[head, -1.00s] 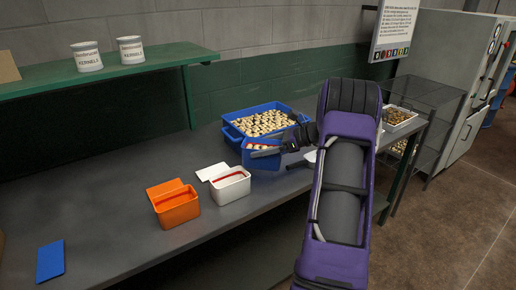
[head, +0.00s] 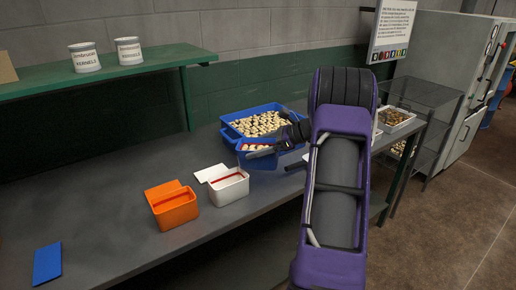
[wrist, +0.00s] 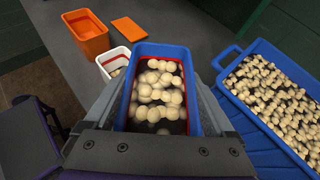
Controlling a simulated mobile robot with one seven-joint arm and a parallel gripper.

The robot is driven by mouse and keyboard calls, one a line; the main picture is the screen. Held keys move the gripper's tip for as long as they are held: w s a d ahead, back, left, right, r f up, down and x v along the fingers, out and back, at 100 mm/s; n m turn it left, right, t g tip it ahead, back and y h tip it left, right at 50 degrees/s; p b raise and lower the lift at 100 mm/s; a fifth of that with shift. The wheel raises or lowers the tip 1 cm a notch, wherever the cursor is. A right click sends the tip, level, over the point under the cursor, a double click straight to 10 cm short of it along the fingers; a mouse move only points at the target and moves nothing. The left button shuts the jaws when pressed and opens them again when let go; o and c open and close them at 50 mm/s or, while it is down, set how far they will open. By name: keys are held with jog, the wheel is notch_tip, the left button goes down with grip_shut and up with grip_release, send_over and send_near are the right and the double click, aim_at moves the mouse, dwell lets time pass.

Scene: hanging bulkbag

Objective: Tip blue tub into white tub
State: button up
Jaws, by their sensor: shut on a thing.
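The blue tub (wrist: 160,52) fills the middle of the wrist view, with a red line inside its rim and several pale round pieces in it. My gripper (wrist: 158,112) is shut on it, one finger on each side. In the head view the blue tub (head: 256,158) is held in front of the large blue tray, partly hidden by my gripper (head: 272,148). The white tub (head: 231,188) stands open on the bench to its lower left, with a red line inside. In the wrist view the white tub (wrist: 113,60) is beyond the blue tub and shows a few pale pieces inside.
A large blue tray (head: 232,133) of pale pieces stands behind the held tub. An orange tub (head: 176,210) is left of the white tub. A white lid (head: 208,173) lies by the white tub, and a blue lid (head: 47,263) lies far left.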

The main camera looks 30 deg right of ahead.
jog(key=shift+a+r+n+h+b, duration=0.5)
jog(key=shift+a+r+h+b, duration=0.05)
jog(key=shift+a+h+b, duration=0.35)
dwell(0.5)
jog(key=shift+a+r+n+g+h+b, duration=0.15)
jog(key=shift+a+r+n+h+b, duration=0.15)
jog(key=shift+h+b, duration=0.35)
jog(key=shift+a+r+n+g+h+b, duration=0.15)
jog(key=shift+a+n+h+b, duration=0.2)
jog(key=shift+h+b, duration=0.25)
dwell(0.7)
jog(key=shift+s+a+r+n+h+b, duration=0.1)
jog(key=shift+a+n+h+b, duration=0.35)
jog(key=shift+h+b, duration=0.6)
dwell(0.4)
jog(key=shift+a+f+n+h+b, duration=0.1)
jog(key=shift+a+n+h+b, duration=0.15)
jog(key=shift+h, duration=0.4)
jog(key=shift+a+f+n+h+b, duration=0.15)
jog(key=shift+a+n+h, duration=0.15)
jog(key=shift+h, duration=0.35)
jog(key=shift+d, duration=0.15)
